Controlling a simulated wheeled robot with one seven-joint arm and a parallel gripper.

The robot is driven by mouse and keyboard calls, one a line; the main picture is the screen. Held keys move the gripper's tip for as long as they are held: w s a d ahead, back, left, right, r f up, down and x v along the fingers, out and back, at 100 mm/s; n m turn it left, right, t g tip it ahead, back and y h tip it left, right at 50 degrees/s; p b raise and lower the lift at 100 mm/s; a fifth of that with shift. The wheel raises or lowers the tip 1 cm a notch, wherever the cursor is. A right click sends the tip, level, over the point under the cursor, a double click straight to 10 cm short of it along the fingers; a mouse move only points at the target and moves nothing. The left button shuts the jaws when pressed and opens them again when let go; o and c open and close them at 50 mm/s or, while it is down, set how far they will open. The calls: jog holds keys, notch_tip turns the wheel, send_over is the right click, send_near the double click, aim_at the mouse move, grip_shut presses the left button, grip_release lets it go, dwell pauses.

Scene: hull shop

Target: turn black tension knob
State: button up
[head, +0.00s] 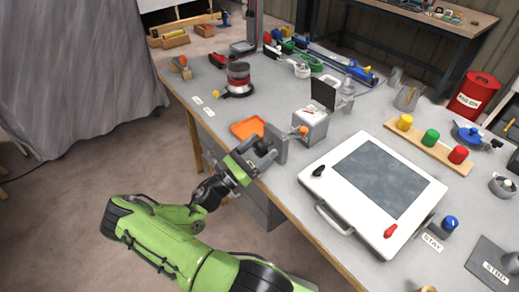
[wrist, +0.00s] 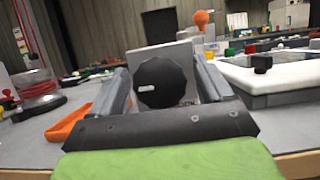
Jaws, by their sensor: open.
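The black tension knob (wrist: 161,83) is a dark faceted disc with a small light mark left of its centre. It faces the wrist camera from the front of an upright grey plate (wrist: 180,57). The plate also shows in the head view (head: 277,144) near the table's front edge. My gripper (head: 259,152) is open in front of the plate. In the wrist view its two fingers stand left and right of the knob, with the knob seen between them. I cannot tell whether either finger touches it. In the head view the gripper mostly hides the knob.
An orange tray (head: 247,128) lies just left of the plate. A white-framed panel (head: 330,190) with a small black knob and red handle lies to the right.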

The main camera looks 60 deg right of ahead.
jog(key=c, duration=1)
jog(key=shift+m, duration=0.3)
jog(key=m+g+y, duration=0.1)
jog(key=m, duration=0.1)
jog(key=m+g, duration=0.1)
jog(key=m, duration=0.2)
jog(key=shift+g+y+b, duration=0.3)
jog(key=shift+y+b, duration=0.05)
jog(key=shift+y, duration=0.05)
jog(key=m+g+y, duration=0.1)
jog(key=m, duration=0.2)
jog(key=m+y, duration=0.1)
jog(key=m, duration=0.2)
jog(key=shift+g+y, duration=0.3)
jog(key=shift+g, duration=0.1)
jog(key=m+y, duration=0.1)
jog(key=m, duration=0.3)
jog(key=shift+m+y, duration=0.3)
jog(key=shift+y, duration=0.1)
jog(key=shift+m+y, duration=0.7)
jog(key=shift+m, duration=1.3)
